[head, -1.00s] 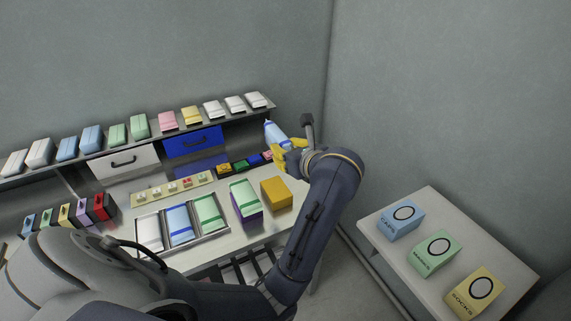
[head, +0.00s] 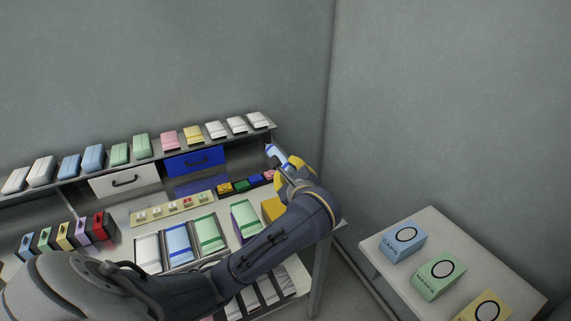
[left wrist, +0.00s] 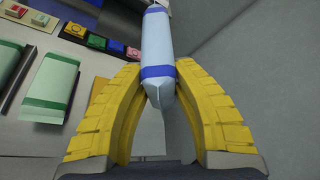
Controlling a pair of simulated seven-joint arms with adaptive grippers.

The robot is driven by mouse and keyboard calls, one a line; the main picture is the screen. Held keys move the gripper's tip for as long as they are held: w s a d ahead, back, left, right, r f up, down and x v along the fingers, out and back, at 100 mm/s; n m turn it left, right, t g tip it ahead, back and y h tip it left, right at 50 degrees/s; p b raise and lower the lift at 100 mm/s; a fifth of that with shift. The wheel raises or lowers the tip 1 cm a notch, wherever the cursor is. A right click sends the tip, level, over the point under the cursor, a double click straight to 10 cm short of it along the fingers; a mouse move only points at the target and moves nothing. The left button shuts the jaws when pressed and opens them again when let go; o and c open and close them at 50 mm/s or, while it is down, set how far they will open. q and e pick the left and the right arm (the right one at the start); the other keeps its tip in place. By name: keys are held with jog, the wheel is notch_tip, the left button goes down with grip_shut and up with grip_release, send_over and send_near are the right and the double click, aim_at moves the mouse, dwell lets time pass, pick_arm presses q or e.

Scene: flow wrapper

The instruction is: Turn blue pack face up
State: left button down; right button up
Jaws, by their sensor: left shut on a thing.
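A light blue pack (head: 276,153) with a dark blue band is in my left gripper (head: 289,163), in the air above the bench's right end. In the left wrist view the pack (left wrist: 157,45) points away from me between the two yellow fingers (left wrist: 158,78), which close on its near end. The band crosses the pack near the fingers. A ridge and pointed near end show; I cannot tell which side is its face. The pack is tilted in the head view, and its lower end is hidden by the gripper. My right gripper is not in view.
A tray (head: 165,258) holds white, blue and green packs. A shelf (head: 157,153) with several packs runs behind. A side table (head: 440,222) holds labelled boxes. My arm crosses the bench front.

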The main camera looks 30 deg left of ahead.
pick_arm(q)
notch_tip(320, 180, down, 13)
jog(key=s+n+t, duration=0.2)
jog(key=n+t, duration=0.1)
jog(key=n, duration=0.5)
jog(key=shift+s+d+t+y, duration=0.15)
jog(key=shift+d+t+y, duration=0.15)
jog(key=shift+t, duration=0.1)
jog(key=shift+f, duration=2.7)
jog(key=shift+f, duration=0.2)
jog(key=c, duration=1.1)
grip_release()
jog(key=shift+s+d, duration=0.6)
jog(key=shift+d, duration=0.4)
jog(key=shift+s+d, duration=0.6)
jog(key=shift+d, duration=0.35)
jog(key=shift+s+d, duration=0.6)
jog(key=shift+d, duration=0.4)
